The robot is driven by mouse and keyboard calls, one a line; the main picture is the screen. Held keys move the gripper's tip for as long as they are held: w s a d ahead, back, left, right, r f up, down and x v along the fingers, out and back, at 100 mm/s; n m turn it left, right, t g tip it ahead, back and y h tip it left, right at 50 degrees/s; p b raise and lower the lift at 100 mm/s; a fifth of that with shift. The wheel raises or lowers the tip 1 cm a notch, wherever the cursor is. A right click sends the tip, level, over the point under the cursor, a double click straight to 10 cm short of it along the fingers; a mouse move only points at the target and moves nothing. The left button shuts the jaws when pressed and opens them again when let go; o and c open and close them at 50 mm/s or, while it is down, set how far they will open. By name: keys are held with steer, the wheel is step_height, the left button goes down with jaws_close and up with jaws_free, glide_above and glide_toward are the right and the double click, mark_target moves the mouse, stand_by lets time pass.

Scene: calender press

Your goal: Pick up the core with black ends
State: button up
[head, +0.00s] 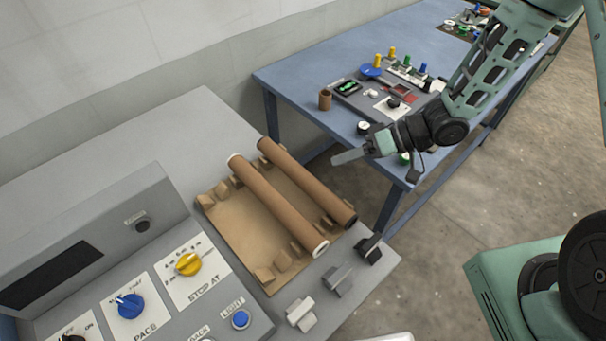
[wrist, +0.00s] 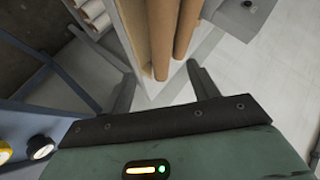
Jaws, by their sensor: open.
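The core with black ends (head: 306,183) is a long brown tube lying on a tan cradle board (head: 235,228) on the grey machine top. A similar core with white ends (head: 275,205) lies beside it, to its left. My gripper (head: 340,158) is open and empty, apart from the cores, up and right of the black-ended one in the head view. In the wrist view, two brown tubes show beyond the open fingers (wrist: 160,82); their end colours are not visible there, so I cannot tell which is which.
The control panel has a yellow knob (head: 188,263) and a blue knob (head: 129,306). Small blocks, including a grey one (head: 338,280) and a black one (head: 369,248), stand near the machine's edge. A blue table (head: 300,78) behind holds several parts.

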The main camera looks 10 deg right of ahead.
mark_target(310, 172)
steer(key=p+x, duration=0.1)
steer(key=x, duration=0.3)
steer(key=p+x, duration=0.2)
steer(key=x, duration=0.3)
steer(key=shift+s+a+r, duration=0.1)
steer(key=shift+s+a, duration=0.1)
steer(key=shift+w+a+f, duration=0.1)
steer(key=shift+a+f, duration=0.15)
steer(key=c, duration=0.8)
